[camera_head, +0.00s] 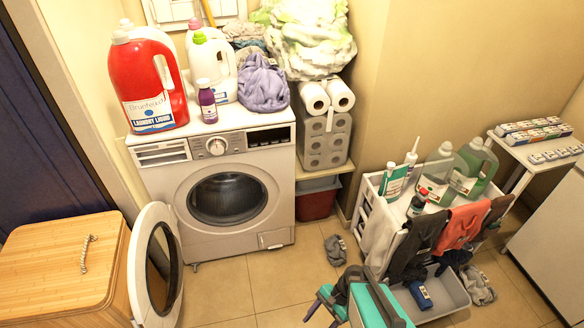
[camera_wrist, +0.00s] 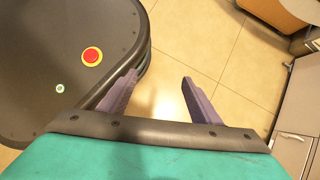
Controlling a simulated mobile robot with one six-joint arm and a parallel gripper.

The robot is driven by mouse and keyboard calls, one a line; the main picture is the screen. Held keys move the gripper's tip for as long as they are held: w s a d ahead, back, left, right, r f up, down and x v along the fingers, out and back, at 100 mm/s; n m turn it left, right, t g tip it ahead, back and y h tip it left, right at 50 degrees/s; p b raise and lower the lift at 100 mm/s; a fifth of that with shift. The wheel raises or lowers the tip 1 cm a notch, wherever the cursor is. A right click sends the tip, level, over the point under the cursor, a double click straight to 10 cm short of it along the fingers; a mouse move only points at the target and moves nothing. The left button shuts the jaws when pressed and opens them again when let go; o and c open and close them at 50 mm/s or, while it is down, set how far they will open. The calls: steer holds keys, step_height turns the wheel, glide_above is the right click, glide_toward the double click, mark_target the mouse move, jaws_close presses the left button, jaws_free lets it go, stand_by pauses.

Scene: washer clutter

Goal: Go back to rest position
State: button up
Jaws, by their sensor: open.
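My gripper (camera_head: 323,306) shows at the bottom of the head view, low over the tiled floor and in front of the laundry cart. In the wrist view my gripper (camera_wrist: 160,88) is open, with two purple fingers apart and nothing between them. Bare floor tiles lie beyond the fingertips. My own dark base with a red button fills the left of the wrist view.
The washer (camera_head: 225,180) stands at the back with its round door (camera_head: 155,265) swung open to the left. A wooden hamper (camera_head: 60,270) is at left. A cart (camera_head: 445,300) with bottles and hung clothes stands at right. Socks (camera_head: 335,250) lie on the floor. Tiles before the washer are clear.

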steer(key=s+d+r+n+g+h+p, duration=0.1)
steer(key=s+d+n+h, duration=0.4)
steer(key=d+n, duration=0.3)
steer(key=s+n, duration=0.1)
steer(key=n, duration=0.2)
steer(key=shift+s+d+r+h, duration=0.3)
steer(key=shift+s, duration=0.05)
